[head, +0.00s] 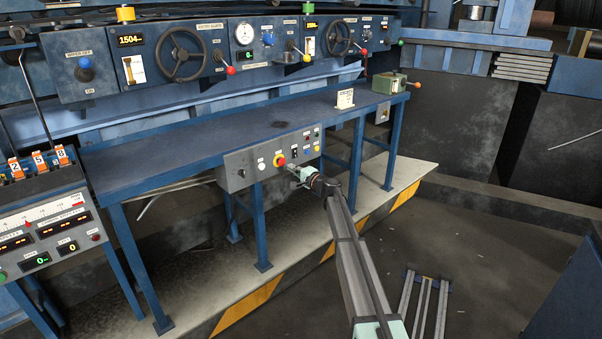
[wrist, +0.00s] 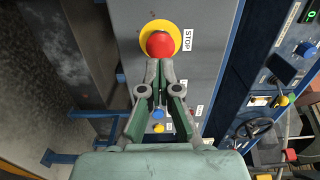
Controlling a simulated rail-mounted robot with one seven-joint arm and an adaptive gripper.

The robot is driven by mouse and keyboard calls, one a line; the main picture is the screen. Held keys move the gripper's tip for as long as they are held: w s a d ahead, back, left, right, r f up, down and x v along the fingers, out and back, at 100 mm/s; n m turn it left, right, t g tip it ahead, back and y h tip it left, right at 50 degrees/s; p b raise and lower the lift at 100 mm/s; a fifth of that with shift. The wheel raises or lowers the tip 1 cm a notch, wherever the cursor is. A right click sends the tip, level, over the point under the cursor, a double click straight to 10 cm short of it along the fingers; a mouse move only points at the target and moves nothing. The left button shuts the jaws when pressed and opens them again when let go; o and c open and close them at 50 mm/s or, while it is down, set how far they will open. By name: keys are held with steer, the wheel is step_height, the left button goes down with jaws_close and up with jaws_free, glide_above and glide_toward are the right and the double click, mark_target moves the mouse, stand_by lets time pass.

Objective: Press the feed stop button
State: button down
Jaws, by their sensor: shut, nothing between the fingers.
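A red mushroom button (wrist: 160,43) with a yellow ring sits on a grey panel (wrist: 205,75) beside a label reading STOP (wrist: 186,39). It also shows in the head view (head: 280,161) on the front control box (head: 237,158) under the blue table's edge. My gripper (wrist: 159,65) is shut and empty, its fingertips at the edge of the red button in the wrist view. Whether they touch it, I cannot tell. In the head view my gripper (head: 295,171) is small, just right of and below the button.
The same box carries a white button (head: 261,166) to the left and several small buttons to the right. The blue table (head: 200,135) stands behind it, with legs below. A console with displays (head: 45,240) is at the left.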

mark_target(283, 161)
steer(key=shift+p+x, duration=0.3)
steer(key=shift+x, duration=1.65)
steer(key=shift+a, duration=0.1)
steer(key=shift+w+a+f+b, duration=0.2)
steer(key=shift+w+a+b, duration=0.3)
steer(key=shift+b, duration=0.55)
steer(key=shift+w+r, duration=0.35)
steer(key=shift+r, duration=0.1)
steer(key=shift+s+d+f+b, duration=0.15)
steer(key=shift+s+b, duration=0.25)
steer(key=shift+b, duration=0.05)
steer(key=b+v, duration=0.2)
steer(key=v, duration=1.2)
steer(key=shift+d, duration=0.2)
